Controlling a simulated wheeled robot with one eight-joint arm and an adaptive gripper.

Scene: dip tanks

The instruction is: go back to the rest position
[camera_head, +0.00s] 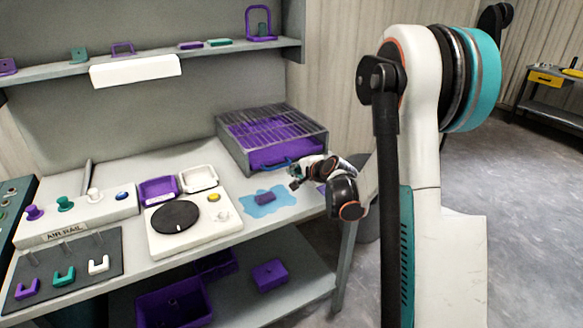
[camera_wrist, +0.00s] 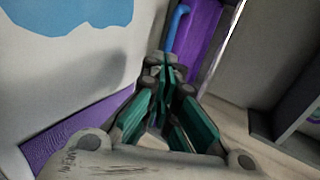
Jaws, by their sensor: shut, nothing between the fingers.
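My gripper (camera_head: 296,183) is above the right end of the workbench (camera_head: 120,268), in front of the purple wire-topped box (camera_head: 322,142). In the wrist view, its teal-padded fingers (camera_wrist: 165,75) meet at the tips with nothing between them. A blue handle (camera_wrist: 176,22) and the purple box front (camera_wrist: 196,38) show just beyond the tips. Whether the fingers touch the handle cannot be told. My arm bends down to the gripper from the right in the head view.
A blue puddle shape (camera_head: 286,200) with a small purple block (camera_head: 264,198) lies left of my gripper. A white unit with a black disc (camera_head: 175,217), the air rail (camera_head: 70,232) and a shelf (camera_head: 215,50) are farther left. Open floor (camera_head: 500,180) lies right.

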